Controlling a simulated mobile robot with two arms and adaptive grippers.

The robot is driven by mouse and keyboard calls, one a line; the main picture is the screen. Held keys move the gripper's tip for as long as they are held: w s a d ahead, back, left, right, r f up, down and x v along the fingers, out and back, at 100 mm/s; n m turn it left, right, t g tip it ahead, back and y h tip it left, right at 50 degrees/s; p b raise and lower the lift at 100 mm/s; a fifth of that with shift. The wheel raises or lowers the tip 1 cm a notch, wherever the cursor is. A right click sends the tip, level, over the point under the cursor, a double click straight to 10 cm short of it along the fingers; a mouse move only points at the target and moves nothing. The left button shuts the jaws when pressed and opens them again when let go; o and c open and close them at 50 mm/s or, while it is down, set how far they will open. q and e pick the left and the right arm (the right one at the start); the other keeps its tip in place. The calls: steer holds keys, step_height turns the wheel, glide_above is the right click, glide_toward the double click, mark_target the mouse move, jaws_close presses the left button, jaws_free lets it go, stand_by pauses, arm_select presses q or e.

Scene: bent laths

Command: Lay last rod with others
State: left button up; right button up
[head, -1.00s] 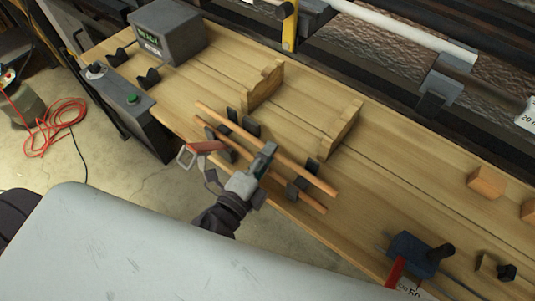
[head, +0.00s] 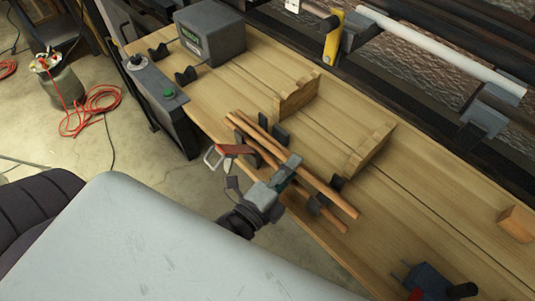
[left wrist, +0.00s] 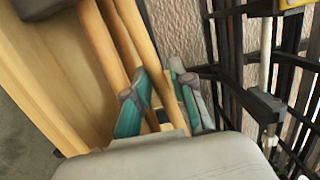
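Thin wooden rods lie close together on dark supports on the bench in the head view. A long upper rod (head: 326,188) and a lower rod (head: 329,217) run down to the right; their upper-left ends sit close and look slightly crossed. My left gripper (head: 292,166) is over the rods near their middle. In the left wrist view, the teal fingers (left wrist: 162,105) stand apart, with a rod (left wrist: 140,40) running between them and another rod (left wrist: 99,40) passing on the left. The gripper looks open; contact is hard to see. My right gripper is out of view.
Two stepped wooden blocks (head: 298,94) (head: 371,150) stand behind the rods. A grey box (head: 211,33) and a control box with a green button (head: 163,92) are at the left. A blue clamp-like tool (head: 428,280) lies at lower right. The bench between is mostly clear.

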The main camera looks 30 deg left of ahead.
arm_select(q)
steer(key=b+v, duration=0.4)
steer(key=v, duration=0.7)
steer(key=s+d+f+n+g, duration=0.1)
steer(key=s+f+n+g, duration=0.15)
steer(key=f, duration=1.05)
steer(key=s+f+n+g+y, duration=0.1)
steer(key=f+n+g, duration=0.25)
steer(key=f, duration=1.05)
steer(key=s+d+f+n+g, duration=0.15)
steer(key=f+n, duration=0.25)
steer(key=f, duration=0.9)
steer(key=s+a+f+n+g+y, duration=0.1)
steer(key=s+a+f+n+g, duration=0.3)
steer(key=f, duration=0.5)
steer(key=s+a+f+n+g+y, duration=0.1)
steer(key=s+a+f+n+g, duration=0.3)
steer(key=s+a+f, duration=0.4)
steer(key=s+f+g, duration=0.1)
steer(key=s+f, duration=0.1)
steer(key=s, duration=0.1)
steer(key=shift+y, duration=0.4)
